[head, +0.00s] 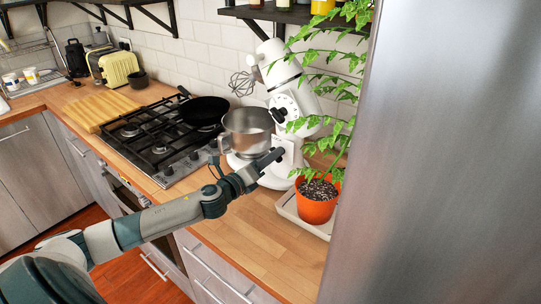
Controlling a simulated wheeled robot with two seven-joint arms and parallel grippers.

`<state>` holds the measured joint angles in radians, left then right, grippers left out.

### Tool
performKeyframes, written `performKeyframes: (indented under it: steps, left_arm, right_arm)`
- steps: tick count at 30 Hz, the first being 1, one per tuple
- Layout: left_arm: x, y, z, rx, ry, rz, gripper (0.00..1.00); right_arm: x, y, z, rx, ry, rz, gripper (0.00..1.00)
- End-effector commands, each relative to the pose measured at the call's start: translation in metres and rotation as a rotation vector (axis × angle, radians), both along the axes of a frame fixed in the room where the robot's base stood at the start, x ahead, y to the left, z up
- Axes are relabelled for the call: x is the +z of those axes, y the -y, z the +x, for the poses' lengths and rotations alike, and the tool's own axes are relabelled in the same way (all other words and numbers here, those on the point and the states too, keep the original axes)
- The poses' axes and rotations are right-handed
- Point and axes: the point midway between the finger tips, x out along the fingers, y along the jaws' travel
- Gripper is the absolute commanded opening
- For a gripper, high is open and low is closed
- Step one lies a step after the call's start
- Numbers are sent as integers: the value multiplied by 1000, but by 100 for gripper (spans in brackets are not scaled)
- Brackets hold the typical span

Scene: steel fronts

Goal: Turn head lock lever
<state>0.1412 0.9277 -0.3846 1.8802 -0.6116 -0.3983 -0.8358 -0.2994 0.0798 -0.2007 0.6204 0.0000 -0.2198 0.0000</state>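A white stand mixer (293,97) stands on the wooden counter with its head tilted up and back. A wire whisk (242,84) hangs from the head at the left. A steel bowl (247,124) sits below on the mixer's base. A small black knob or lever (278,114) shows on the mixer's side; I cannot tell for sure that it is the head lock lever. My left gripper (272,158) is in front of the mixer's lower body, below that black part. Its fingers are dark and small, and contact with the mixer cannot be told. My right gripper is out of view.
An orange potted plant (317,204) on a tray stands right of the mixer, its leaves overlapping the mixer. A gas hob (160,137) with a black pan (204,110) lies left. A tall steel front (450,160) blocks the right. The front counter is clear.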

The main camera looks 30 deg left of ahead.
Motion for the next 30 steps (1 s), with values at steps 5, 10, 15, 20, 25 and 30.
performKeyframes:
  steps: [5, 10, 15, 20, 25, 30]
  left_arm:
    - [-1, 0, 3, -1, -1, 0, 34]
    - [-1, 0, 2, -1, -1, 1, 34]
    - [-1, 0, 2, 0, -1, 1, 0]
    - [-1, 0, 2, 1, -1, 0, 0]
    - [0, 0, 2, 1, -2, -16, 0]
    - [-1, -1, 3, 1, -5, -64, 0]
  right_arm:
    - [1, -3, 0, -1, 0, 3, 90]
    - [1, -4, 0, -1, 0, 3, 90]
    - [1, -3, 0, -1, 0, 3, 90]
    - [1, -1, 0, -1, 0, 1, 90]
    - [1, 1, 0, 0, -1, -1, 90]
    - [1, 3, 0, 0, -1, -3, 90]
